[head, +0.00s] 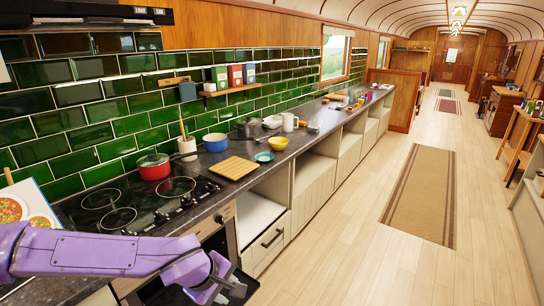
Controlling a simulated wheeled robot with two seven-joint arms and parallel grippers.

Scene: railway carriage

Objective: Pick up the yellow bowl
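The yellow bowl (278,144) sits upright near the front edge of the dark counter, just beyond a small teal dish (264,157). My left arm comes in from the left, low over the stove and the oven front. Its gripper (228,286) is near the bottom of the view, well short of the bowl and not touching it. The gripper's fingers are small and turned away, so I cannot tell whether they are open or shut. My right gripper is not in view.
The stove (135,209) bears a red pot (155,170). A wooden board (234,168) and a blue pot (215,142) lie between stove and bowl. A white mug (289,122) stands behind the bowl. The floor right of the cabinets is clear, with a brown rug (421,196).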

